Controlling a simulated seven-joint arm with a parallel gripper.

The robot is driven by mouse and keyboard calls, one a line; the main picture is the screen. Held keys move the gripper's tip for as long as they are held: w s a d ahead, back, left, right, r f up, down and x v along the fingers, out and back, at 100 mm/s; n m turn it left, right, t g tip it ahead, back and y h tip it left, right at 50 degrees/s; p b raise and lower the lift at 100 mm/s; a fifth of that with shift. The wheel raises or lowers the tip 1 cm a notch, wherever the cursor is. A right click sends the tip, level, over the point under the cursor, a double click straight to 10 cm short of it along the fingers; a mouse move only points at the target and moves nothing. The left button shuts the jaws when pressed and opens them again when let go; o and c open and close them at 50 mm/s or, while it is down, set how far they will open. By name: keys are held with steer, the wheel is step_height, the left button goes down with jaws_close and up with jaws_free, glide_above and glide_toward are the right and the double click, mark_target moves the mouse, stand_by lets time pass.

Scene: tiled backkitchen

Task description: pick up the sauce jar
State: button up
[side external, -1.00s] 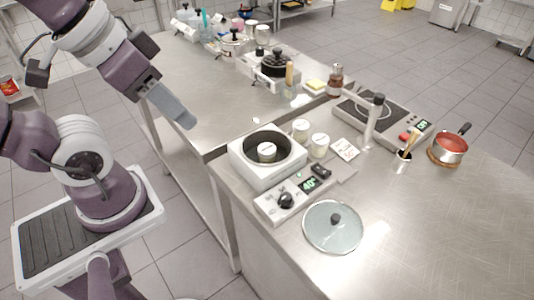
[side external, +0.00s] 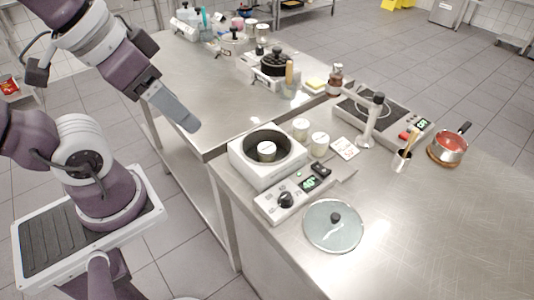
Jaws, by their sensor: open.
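A small jar with reddish-brown contents (side external: 335,82), which looks like the sauce jar, stands upright near the back edge of the right counter. Several pale-lidded jars are also in view: one inside the round well of a white device (side external: 267,149), and two beside it (side external: 301,127) (side external: 320,141). My gripper (side external: 182,118) hangs in the air at the left, above the far steel table and well away from all the jars. It is open, seen side-on, and nothing shows in it. The gap between its fingers is hidden.
The white device (side external: 270,175) has a control panel in front, near a glass lid (side external: 333,226). The near right counter is clear. Pots crowd the far table's back.

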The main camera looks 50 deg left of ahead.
steer(key=m+g, duration=0.6)
steer(key=m, duration=1)
glide_above(267, 148)
steer(key=f, duration=1.4)
steer(key=shift+s+f, duration=0.2)
steer(key=shift+s, duration=0.2)
steer(key=f, duration=0.7)
steer(key=shift+w+f, duration=0.2)
steer(key=shift+w, duration=0.2)
jaws_close()
